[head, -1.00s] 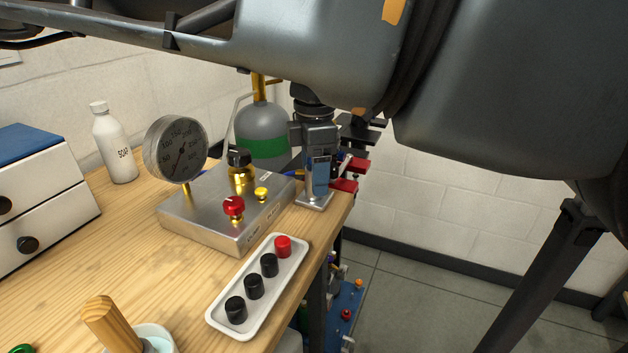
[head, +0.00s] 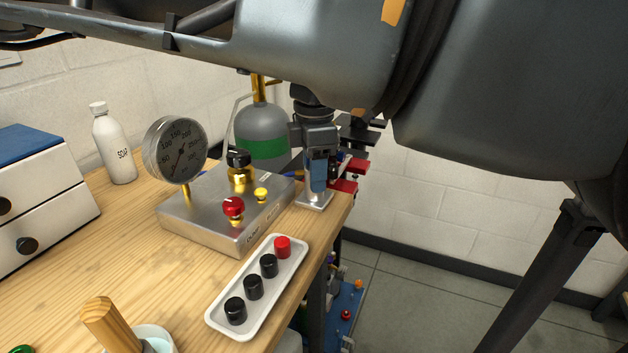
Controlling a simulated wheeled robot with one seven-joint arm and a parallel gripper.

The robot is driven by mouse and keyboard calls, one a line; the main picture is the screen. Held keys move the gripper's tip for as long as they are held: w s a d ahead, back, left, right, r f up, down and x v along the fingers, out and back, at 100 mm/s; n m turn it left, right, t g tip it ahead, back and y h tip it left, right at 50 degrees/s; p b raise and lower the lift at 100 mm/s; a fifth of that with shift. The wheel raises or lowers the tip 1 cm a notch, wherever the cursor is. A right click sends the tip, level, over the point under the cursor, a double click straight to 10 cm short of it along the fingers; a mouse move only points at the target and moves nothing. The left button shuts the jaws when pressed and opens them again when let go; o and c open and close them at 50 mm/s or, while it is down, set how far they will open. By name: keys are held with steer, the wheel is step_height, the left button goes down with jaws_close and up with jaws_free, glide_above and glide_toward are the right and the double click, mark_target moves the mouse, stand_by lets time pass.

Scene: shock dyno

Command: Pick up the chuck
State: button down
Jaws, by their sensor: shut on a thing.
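My gripper (head: 319,157) is at the back right corner of the bench, pointing down from under my arm. It is shut on what looks like the chuck, a blue upright piece (head: 318,177) just below the dark gripper body. The chuck is over a silver stand (head: 315,200) at the bench edge. The gripper body hides its upper part, and I cannot tell whether it still touches the stand.
Left of the gripper is a metal block (head: 205,222) with a pressure gauge (head: 176,150) and knobs. A grey-green gas bottle (head: 262,128) stands close behind. A white tray (head: 222,322) holds several caps. Open floor lies to the right.

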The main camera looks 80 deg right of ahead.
steer(key=shift+r, duration=0.1)
steer(key=shift+r, duration=0.55)
step_height(320, 180, up, 3)
steer(key=shift+f, duration=0.1)
steer(key=s+d+r+p, duration=0.3)
steer(key=s+d+r, duration=0.1)
steer(key=s+r, duration=0.6)
steer(key=shift+s+d, duration=0.35)
steer(key=shift+d, duration=0.05)
